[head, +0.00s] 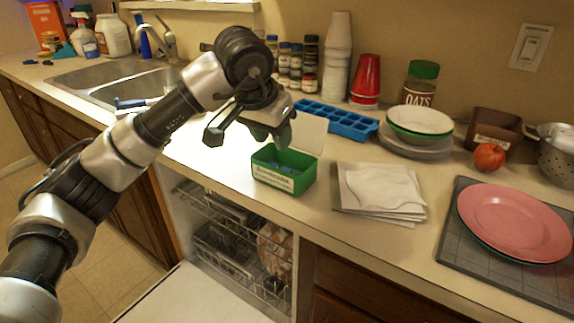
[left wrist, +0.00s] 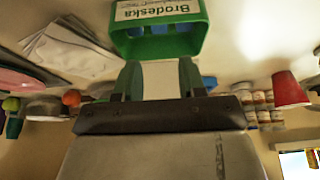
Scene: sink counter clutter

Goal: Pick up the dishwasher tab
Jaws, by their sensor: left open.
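A small green box (head: 284,186) with a white label and a raised pale lid stands near the counter's front edge. Blue dishwasher tabs (head: 286,169) lie inside it; single tabs are hard to tell apart. My left gripper (head: 250,131) is open and empty, just above and behind the box's left side. In the left wrist view, the green box (left wrist: 190,42) shows beyond the open fingers, with blue tabs (left wrist: 152,29) partly visible inside. My right gripper is not in view.
White napkins (head: 380,190) lie right of the box. A blue ice tray (head: 336,121), stacked plates (head: 418,121) and cups stand behind. A pink plate (head: 514,222) rests on a dark mat at right. An open dishwasher (head: 235,245) is below, the sink at left.

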